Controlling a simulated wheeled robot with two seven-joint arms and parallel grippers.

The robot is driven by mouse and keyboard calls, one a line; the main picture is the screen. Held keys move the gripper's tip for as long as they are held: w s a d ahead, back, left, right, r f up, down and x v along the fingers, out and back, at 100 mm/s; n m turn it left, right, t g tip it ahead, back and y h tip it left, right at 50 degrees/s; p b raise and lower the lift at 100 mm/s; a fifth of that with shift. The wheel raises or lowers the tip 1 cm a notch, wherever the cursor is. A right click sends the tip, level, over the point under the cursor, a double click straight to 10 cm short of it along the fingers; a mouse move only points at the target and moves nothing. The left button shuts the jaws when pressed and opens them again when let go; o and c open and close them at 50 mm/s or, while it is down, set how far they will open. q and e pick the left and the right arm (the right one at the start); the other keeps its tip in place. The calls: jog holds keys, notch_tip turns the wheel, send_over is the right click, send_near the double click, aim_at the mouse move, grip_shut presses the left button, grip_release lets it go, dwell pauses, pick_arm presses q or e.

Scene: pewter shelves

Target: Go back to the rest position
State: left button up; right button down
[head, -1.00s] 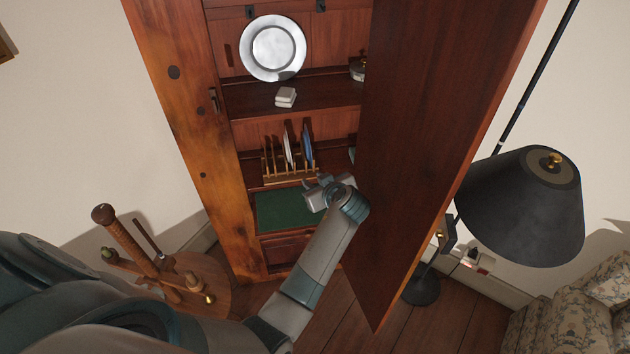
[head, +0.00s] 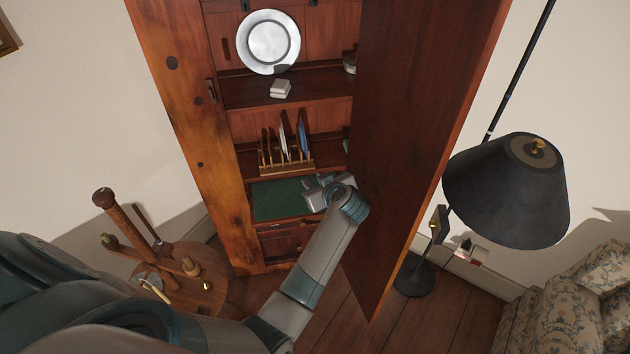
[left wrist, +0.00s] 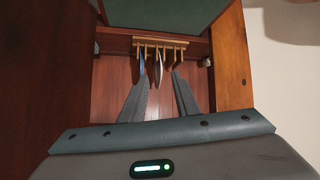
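My left gripper (head: 316,194) is in front of the open wooden cabinet (head: 190,120), near the level of its green-lined shelf (head: 275,200). In the left wrist view, its two grey fingers (left wrist: 159,90) are spread apart with nothing held between them. Past the fingers, that view shows the wooden rack (left wrist: 172,40) with plates in it, apparently upside down. My left arm crosses the lower middle of the head view. My right gripper is not in view.
The cabinet door (head: 410,130) stands open just right of my left gripper. A wooden plate rack (head: 288,165), a silver plate (head: 268,42) and a small white block (head: 281,89) are inside. A black lamp (head: 510,190) stands right; a round wooden stand (head: 200,285) is left.

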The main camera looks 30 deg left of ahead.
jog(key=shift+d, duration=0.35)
